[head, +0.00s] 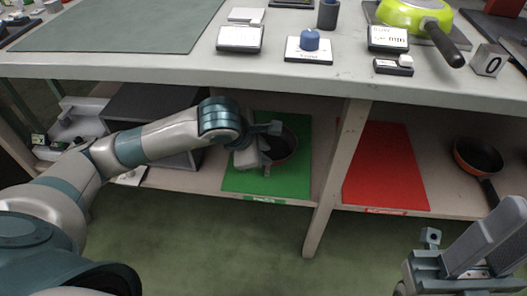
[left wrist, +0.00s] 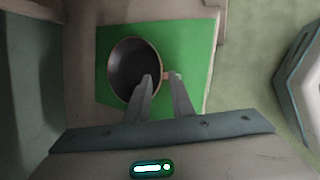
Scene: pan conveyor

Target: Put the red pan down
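A dark pan with a reddish outer wall (head: 284,146) rests on the green mat (head: 237,178) on the lower shelf. In the left wrist view the same pan (left wrist: 128,68) lies on the green mat (left wrist: 190,40), its dark inside facing me. My left gripper (head: 268,148) is over the mat at the pan's side. Its two fingers (left wrist: 161,77) are apart, with green showing between them. One fingertip overlaps the pan's rim; the other is outside it. The pan's handle is not clearly visible. My right gripper (head: 464,250) is at the lower right, away from the shelf.
A second pan, orange-red outside (head: 478,156), lies right of the red mat (head: 385,170). A shelf post (head: 335,170) separates the mats. The tabletop (head: 270,72) overhangs the shelf and carries a green pan (head: 413,16). A grey box (head: 150,115) stands left. The red mat is empty.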

